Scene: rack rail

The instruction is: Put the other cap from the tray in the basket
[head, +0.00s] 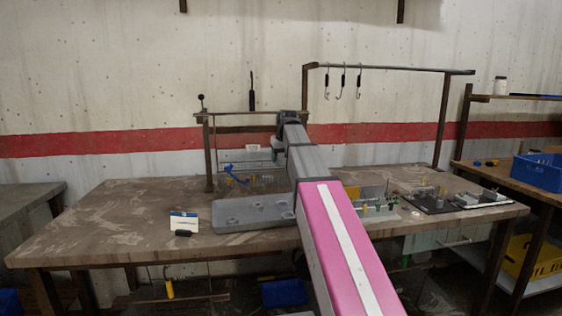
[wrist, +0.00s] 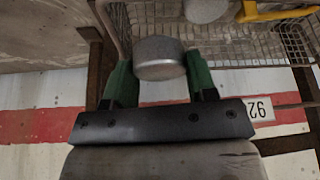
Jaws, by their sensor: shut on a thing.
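In the wrist view my gripper (wrist: 160,76) has its two green fingers closed on a grey metal cap (wrist: 160,60). The cap is held in front of a wire basket (wrist: 232,50); I cannot tell whether it is over or inside the rim. A second round grey piece, likely the other cap (wrist: 206,9), shows at the basket's mesh. In the head view the basket (head: 262,157) hangs at the rail behind the table, and my arm hides my gripper and the held cap.
A yellow-handled thing (wrist: 280,12) shows at the basket in the wrist view. A number label (wrist: 259,109) hangs beside my gripper. In the head view hooks (head: 343,80) hang from a rail, and a small card (head: 184,221) stands left of the plate. The table's left is clear.

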